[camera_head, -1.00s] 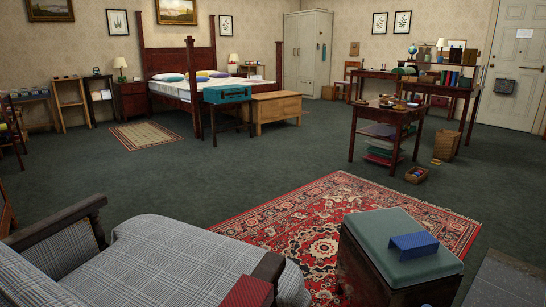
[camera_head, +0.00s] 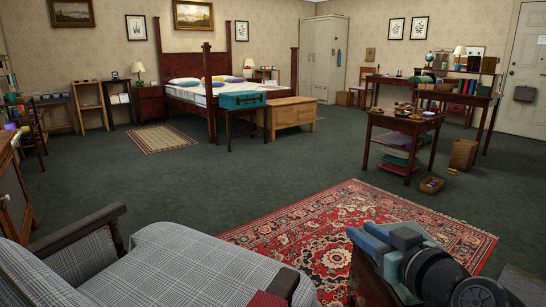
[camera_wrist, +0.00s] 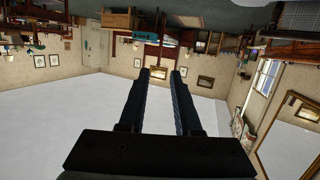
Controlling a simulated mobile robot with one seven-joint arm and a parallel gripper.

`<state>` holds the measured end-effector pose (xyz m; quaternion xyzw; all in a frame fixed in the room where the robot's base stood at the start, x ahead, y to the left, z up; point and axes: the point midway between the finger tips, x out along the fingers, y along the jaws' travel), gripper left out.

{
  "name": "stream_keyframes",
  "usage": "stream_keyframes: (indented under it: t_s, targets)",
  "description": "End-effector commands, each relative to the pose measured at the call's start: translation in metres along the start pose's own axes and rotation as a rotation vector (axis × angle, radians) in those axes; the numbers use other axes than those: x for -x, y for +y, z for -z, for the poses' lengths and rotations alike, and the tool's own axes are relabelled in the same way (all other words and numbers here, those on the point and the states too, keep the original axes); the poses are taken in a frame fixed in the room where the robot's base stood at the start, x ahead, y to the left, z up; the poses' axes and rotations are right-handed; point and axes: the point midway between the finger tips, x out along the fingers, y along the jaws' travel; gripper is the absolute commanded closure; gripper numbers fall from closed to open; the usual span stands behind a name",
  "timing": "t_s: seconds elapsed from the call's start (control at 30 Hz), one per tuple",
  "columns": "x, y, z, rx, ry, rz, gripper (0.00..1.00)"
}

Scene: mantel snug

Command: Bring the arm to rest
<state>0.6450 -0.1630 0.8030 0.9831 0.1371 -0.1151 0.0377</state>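My gripper (camera_wrist: 160,76) shows in the wrist view with its two dark fingers apart and nothing between them. The wrist picture is upside down: the ceiling fills the lower part and the furniture hangs along the top. In the head view, a black, rounded part of my arm fills the lower right, in front of the footstool.
The footstool (camera_head: 364,284) is mostly hidden behind my arm. A plaid armchair (camera_head: 175,265) stands at the front left, and a red patterned rug (camera_head: 325,235) lies beyond. The green carpet (camera_head: 250,178) is clear towards the bed (camera_head: 190,97).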

Motion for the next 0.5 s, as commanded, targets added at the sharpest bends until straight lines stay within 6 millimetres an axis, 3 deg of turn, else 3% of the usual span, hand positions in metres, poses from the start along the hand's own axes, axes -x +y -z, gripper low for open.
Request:
stream_keyframes:
  t_s: [0.03, 0.27, 0.5]
  targets:
    - [0.002, -0.011, 0.029, 0.026, 0.040, -0.050, 0.68]
    - [0.039, -0.061, 0.146, 0.078, 0.305, -0.240, 0.68]
    - [0.116, -0.128, 0.243, 0.083, 0.647, -0.313, 0.68]
